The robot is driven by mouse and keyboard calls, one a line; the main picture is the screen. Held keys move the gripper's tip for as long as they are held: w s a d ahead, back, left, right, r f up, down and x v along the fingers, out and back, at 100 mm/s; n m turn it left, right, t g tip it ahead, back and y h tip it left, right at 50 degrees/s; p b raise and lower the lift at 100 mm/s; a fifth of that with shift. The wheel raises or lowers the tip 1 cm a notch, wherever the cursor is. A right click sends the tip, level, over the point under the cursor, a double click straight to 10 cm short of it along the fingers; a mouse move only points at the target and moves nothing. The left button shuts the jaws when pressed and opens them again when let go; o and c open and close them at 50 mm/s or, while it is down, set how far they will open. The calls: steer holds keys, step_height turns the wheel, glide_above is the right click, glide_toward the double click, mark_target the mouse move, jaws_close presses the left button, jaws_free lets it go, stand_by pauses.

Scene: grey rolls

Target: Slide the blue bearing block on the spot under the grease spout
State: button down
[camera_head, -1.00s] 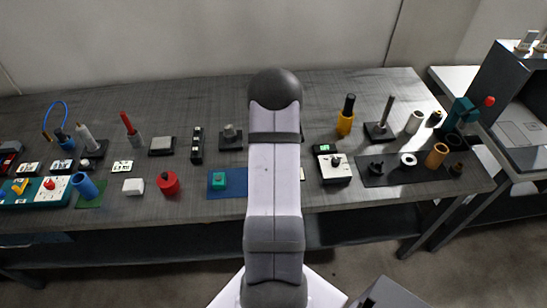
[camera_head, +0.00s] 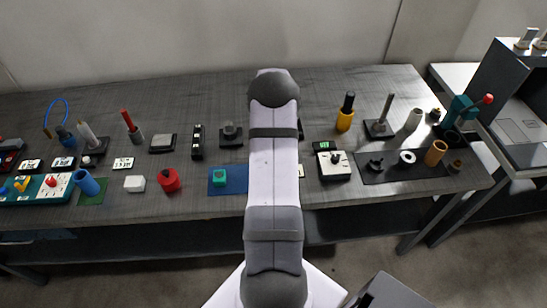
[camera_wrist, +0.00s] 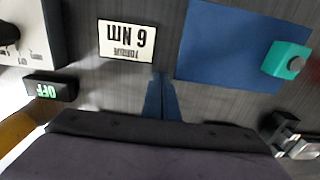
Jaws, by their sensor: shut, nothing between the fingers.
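My gripper (camera_wrist: 162,98) shows in the wrist view as two dark blue fingers, shut and empty, over the grey bench; in the head view my arm hides it. No part is clearly the blue bearing block or the spot. A teal block (camera_head: 219,176) with a grey knob sits on a blue mat (camera_head: 237,182); in the wrist view the block (camera_wrist: 286,60) is right of my fingers.
A "6 Nm" card (camera_wrist: 127,39) lies left of my fingers, with an "OFF" display (camera_wrist: 48,89) further left. Rolls and a teal press (camera_head: 462,108) are at the right.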

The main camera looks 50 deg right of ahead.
steer(key=w+d+b, duration=0.1)
steer(key=w+d, duration=0.2)
steer(key=shift+w+d+f+b, duration=0.2)
steer(key=shift+w+d+b, duration=0.15)
steer(key=shift+b, duration=0.05)
steer(key=shift+w+d+r, duration=0.15)
steer(key=shift+w+d, duration=0.4)
steer(key=shift+s+a, duration=0.15)
